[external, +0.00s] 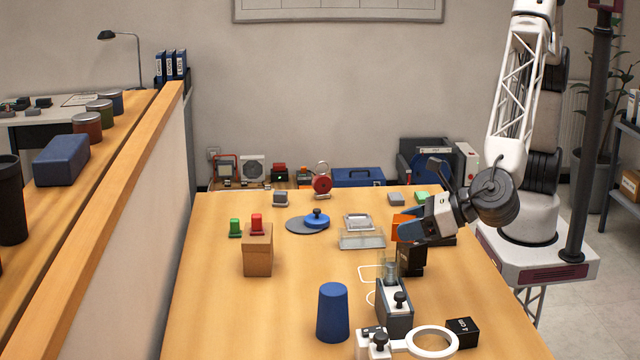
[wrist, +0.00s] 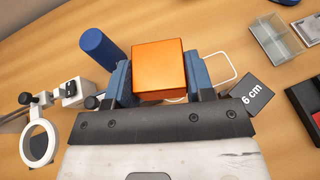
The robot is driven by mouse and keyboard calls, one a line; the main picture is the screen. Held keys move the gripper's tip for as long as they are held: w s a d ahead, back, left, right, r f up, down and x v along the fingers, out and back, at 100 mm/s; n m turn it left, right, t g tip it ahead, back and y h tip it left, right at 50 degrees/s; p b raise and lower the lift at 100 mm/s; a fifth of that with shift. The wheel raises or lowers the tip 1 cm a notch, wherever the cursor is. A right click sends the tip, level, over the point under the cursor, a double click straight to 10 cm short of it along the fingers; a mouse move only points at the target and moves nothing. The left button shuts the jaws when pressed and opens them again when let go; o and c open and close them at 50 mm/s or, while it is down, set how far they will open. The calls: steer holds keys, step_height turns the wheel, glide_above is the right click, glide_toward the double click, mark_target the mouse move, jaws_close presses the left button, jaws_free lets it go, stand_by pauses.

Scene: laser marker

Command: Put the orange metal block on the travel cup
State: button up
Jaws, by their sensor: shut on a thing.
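The orange metal block (external: 401,228) is held up above the right part of the table, beside a dark block and glass-like parts. My gripper (external: 410,225) is shut on it; in the wrist view the orange block (wrist: 159,68) sits between the two blue fingers. A blue tapered cup-shaped thing (external: 333,312), narrower at the top, stands at the front of the table, to the left of and nearer the camera than my gripper. It also shows in the wrist view (wrist: 101,48), apart from the block. A tall dark tumbler (external: 11,200) stands on the left ledge.
A grey fixture with a black knob (external: 396,305) stands below my gripper. A wooden block (external: 257,250) stands left. The table's front left is clear.

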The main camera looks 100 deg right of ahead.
steer(key=shift+w+d+r+m+h, duration=0.2)
steer(key=shift+w+m+h, duration=0.2)
steer(key=shift+w, duration=0.45)
steer(key=shift+w+d+r+m+h, duration=0.15)
steer(key=shift+w+m+h, duration=0.25)
steer(key=shift+w, duration=0.45)
glide_above(339, 289)
steer(key=shift+f, duration=0.75)
steer(key=shift+f, duration=0.1)
steer(key=shift+f, duration=1.65)
steer(key=shift+f, duration=0.15)
steer(key=o, duration=1)
steer(key=shift+o, duration=0.2)
